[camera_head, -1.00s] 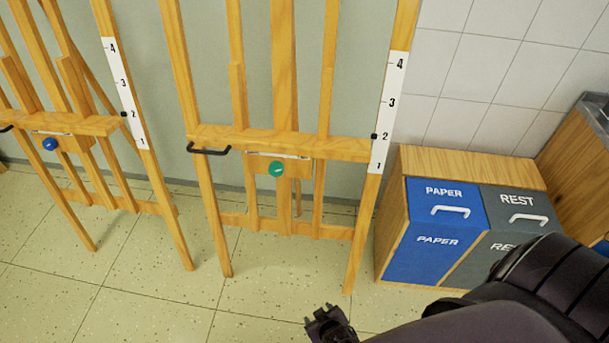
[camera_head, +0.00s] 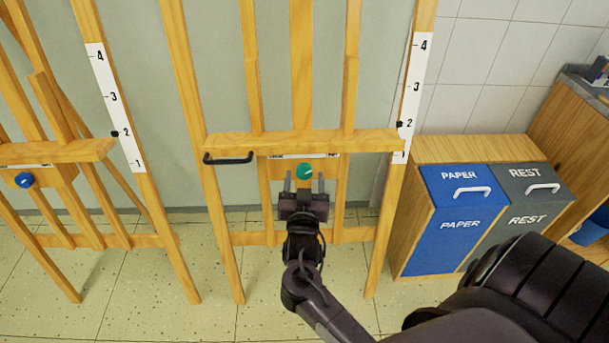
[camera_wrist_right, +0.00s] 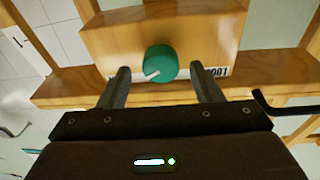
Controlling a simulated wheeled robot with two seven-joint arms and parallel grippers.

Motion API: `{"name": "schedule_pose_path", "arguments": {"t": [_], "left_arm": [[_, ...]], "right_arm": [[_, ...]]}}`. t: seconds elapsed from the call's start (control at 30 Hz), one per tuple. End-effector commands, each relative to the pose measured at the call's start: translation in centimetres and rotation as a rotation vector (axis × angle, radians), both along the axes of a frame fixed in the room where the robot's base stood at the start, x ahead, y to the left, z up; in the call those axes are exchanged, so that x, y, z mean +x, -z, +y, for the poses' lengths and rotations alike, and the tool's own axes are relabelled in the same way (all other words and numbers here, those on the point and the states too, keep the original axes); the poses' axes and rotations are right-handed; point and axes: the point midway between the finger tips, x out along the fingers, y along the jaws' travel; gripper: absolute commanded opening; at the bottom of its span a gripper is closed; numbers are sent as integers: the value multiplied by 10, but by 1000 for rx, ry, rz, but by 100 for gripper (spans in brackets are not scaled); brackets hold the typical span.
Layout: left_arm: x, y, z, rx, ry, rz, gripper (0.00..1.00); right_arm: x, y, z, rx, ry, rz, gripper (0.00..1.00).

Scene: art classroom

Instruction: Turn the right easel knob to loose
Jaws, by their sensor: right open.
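The right easel (camera_head: 225,145) stands upright, and its green round knob (camera_head: 304,171) sits on a wooden block below the tray ledge. The knob also shows in the right wrist view (camera_wrist_right: 160,63), with a white pointer mark toward its lower left there. A label strip lies behind it, partly covered by the knob. My right gripper (camera_head: 304,183) is open just in front of the knob. In the right wrist view its two fingers (camera_wrist_right: 163,80) stand apart, one on each side below the knob, with no clear contact. My left gripper is not in view.
A black handle (camera_head: 228,160) sticks out of the right easel's ledge, left of the knob. Another easel with a blue knob (camera_head: 25,180) stands to the left. Blue PAPER (camera_head: 440,240) and grey REST (camera_head: 528,215) bins stand at the right. Open floor lies in front of the easels.

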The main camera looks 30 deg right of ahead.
Motion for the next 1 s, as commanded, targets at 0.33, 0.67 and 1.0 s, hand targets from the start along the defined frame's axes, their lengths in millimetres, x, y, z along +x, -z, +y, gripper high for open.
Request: {"name": "schedule_pose_path", "arguments": {"t": [0.33, 0.67, 1.0], "left_arm": [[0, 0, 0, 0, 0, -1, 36], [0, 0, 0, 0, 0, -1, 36], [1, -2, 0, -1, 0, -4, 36]], "right_arm": [[16, 1, -11, 1, -2, 1, 59], [16, 1, -11, 0, -2, 2, 34], [16, 0, -11, -10, -3, 8, 15]]}}
